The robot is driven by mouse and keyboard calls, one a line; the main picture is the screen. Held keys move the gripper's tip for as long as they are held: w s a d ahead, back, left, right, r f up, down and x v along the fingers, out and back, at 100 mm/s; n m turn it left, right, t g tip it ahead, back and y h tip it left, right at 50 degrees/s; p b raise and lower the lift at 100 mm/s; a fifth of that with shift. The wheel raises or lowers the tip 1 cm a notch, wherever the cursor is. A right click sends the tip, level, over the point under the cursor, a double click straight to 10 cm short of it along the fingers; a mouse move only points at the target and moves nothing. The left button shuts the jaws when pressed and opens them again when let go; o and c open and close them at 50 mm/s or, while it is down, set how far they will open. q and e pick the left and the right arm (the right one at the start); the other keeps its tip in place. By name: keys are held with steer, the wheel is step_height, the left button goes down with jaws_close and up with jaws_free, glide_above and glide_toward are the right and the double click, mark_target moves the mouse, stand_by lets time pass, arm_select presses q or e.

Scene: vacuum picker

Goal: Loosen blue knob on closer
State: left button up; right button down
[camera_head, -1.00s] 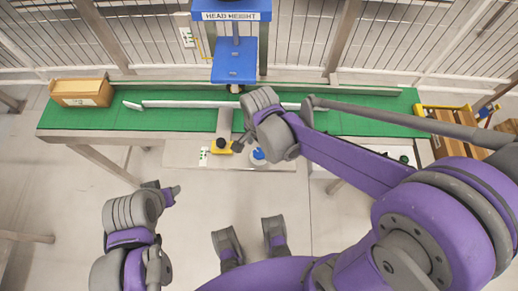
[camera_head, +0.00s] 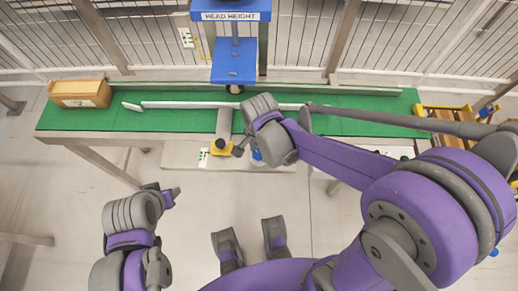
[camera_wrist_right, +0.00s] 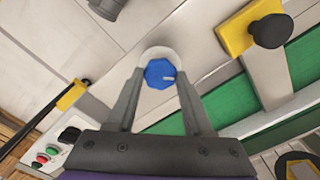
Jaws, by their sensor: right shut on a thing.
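A blue knob (camera_wrist_right: 160,73) on a pale round mount sits between the two fingers of my right gripper (camera_wrist_right: 158,76) in the right wrist view, and the gripper is shut on it. A small light mark shows on the knob's face. In the head view, my right gripper (camera_head: 246,148) is at the front edge of the green-topped bench, and it mostly hides the blue knob (camera_head: 256,155). My left gripper (camera_head: 168,191) hangs in front of the bench, away from the knob, and its opening cannot be made out.
A yellow block with a black knob (camera_head: 221,149) stands just left of my right gripper. A blue machine labelled HEAD HEIGHT (camera_head: 234,62) rises behind. A cardboard box (camera_head: 80,94) lies on the green bench (camera_head: 180,120) at left. A control box with buttons (camera_wrist_right: 57,145) is nearby.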

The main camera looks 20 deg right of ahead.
steer(key=shift+n, duration=0.3)
steer(key=n, duration=0.3)
steer(key=shift+n, duration=0.4)
steer(key=n, duration=0.3)
steer(key=shift+n, duration=0.3)
steer(key=n+b, duration=0.1)
steer(key=n, duration=0.5)
steer(key=shift+n, duration=0.4)
steer(key=shift+c, duration=1.5)
jaws_free()
